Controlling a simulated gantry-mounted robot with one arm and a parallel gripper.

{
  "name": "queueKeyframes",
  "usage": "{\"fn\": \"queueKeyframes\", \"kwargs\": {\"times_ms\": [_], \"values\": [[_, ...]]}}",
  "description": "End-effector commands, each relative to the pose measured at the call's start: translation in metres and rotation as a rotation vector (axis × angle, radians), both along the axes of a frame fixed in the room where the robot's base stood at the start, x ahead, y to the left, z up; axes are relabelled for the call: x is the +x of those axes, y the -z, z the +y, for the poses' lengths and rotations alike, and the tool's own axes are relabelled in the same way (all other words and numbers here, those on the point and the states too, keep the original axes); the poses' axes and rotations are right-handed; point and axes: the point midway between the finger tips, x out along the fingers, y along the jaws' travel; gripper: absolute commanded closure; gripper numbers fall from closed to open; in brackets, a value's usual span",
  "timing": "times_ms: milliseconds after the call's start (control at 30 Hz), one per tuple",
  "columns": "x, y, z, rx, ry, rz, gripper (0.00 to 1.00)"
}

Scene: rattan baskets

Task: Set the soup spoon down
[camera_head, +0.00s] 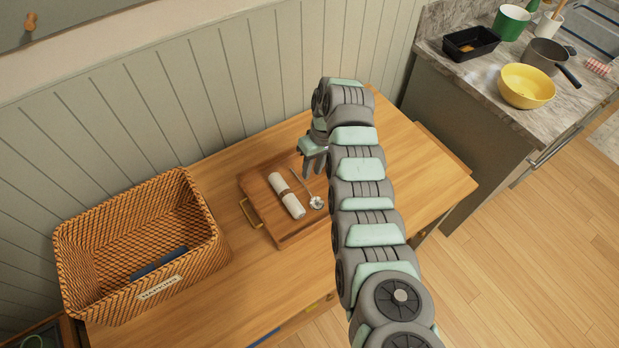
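The soup spoon (316,203) is a small silver spoon on a wooden tray (257,183), its bowl toward the front right and its thin handle running back left. A rolled white napkin (288,198) with a brown band lies just left of it on the tray. My gripper (314,171) points down over the tray's right side, close behind the spoon's bowl and right of its handle. Its two fingers look apart, with nothing visible between them. The spoon looks clear of the fingers.
A rattan basket (205,222) with a napkins label stands left on the wooden table (215,163), holding something dark blue. The tray has a brass handle (250,213). A stone counter at the right carries a yellow bowl (526,87), a dark pan (471,45) and a saucepan (545,54).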

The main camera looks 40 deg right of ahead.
Motion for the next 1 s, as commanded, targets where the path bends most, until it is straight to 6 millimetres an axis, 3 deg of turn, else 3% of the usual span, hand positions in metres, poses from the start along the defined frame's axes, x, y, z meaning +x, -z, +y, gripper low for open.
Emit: {"fn": "queueKeyframes", "kwargs": {"times_ms": [100,300,700,833,1000], "values": [[-0.001,-0.021,-0.005,-0.003,0.0,-0.001,0.73],[-0.002,-0.039,-0.008,0.001,-0.001,0.001,0.73],[0.001,-0.04,-0.007,-0.004,-0.002,-0.006,0.73],[0.032,-0.026,-0.006,-0.066,-0.004,-0.088,0.73],[0.117,-0.003,0.0,-0.264,0.0,-0.352,0.73]]}}
